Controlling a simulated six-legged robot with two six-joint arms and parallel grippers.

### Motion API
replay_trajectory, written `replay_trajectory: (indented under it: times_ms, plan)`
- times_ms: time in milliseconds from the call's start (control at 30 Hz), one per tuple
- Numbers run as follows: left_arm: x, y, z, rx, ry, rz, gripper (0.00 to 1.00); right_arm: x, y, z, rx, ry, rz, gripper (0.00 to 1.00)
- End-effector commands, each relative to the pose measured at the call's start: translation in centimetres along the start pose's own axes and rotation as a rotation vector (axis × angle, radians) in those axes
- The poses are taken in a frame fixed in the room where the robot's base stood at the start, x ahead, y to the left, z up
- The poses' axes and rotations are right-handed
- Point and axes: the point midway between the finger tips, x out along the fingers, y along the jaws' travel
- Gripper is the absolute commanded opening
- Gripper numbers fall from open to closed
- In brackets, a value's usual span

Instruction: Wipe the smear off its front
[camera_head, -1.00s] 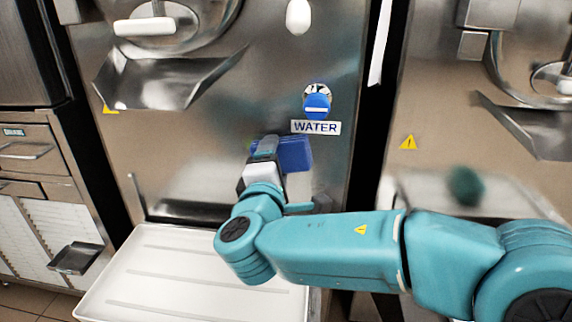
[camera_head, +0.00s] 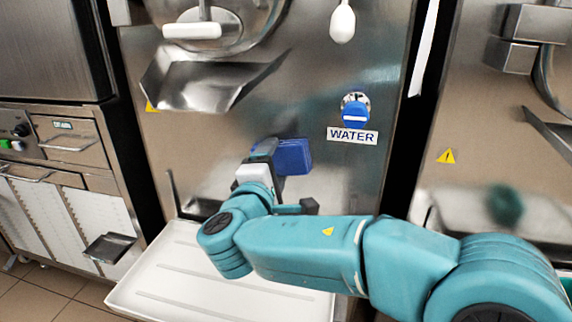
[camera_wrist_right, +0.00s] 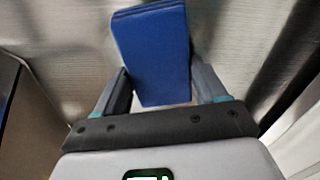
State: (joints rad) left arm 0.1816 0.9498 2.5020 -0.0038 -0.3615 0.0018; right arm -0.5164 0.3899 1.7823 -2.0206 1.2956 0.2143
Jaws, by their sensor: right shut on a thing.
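My right gripper (camera_head: 268,150) is shut on a blue block-like wiping pad (camera_head: 293,157). It holds the pad at the steel front panel (camera_head: 300,95) of the middle freezer, below and left of the WATER label (camera_head: 352,136). In the right wrist view the pad (camera_wrist_right: 152,55) stands out between the two fingers, in front of the brushed steel. I cannot tell whether it touches the panel. I cannot make out a distinct smear; the arm and pad cover part of the front. My left gripper is not in view.
A steel chute (camera_head: 205,80) juts out at upper left. A blue knob (camera_head: 355,112) sits above the label. A white tray (camera_head: 150,285) projects below the gripper. Another freezer (camera_head: 470,120) stands at right beyond a dark gap, and a drawer cabinet (camera_head: 70,170) at left.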

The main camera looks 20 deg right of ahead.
Motion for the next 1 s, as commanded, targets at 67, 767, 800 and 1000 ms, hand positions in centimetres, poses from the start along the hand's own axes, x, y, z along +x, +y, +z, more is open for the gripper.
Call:
replay_trajectory:
  times_ms: [67, 767, 800, 1000]
  plan:
    - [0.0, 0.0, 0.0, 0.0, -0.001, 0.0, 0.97, 0.0, 0.1, -0.6, -0.001, 0.001, 0.0, 0.37]
    - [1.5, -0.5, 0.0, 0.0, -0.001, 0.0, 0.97, -3.3, -0.1, -1.0, 0.001, 0.003, 0.001, 0.37]
    - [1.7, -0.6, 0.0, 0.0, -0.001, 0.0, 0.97, -3.7, -0.1, -1.0, 0.001, 0.003, 0.001, 0.37]
    - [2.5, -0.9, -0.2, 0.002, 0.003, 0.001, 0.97, -5.6, -0.3, -1.0, 0.001, 0.002, 0.0, 0.37]
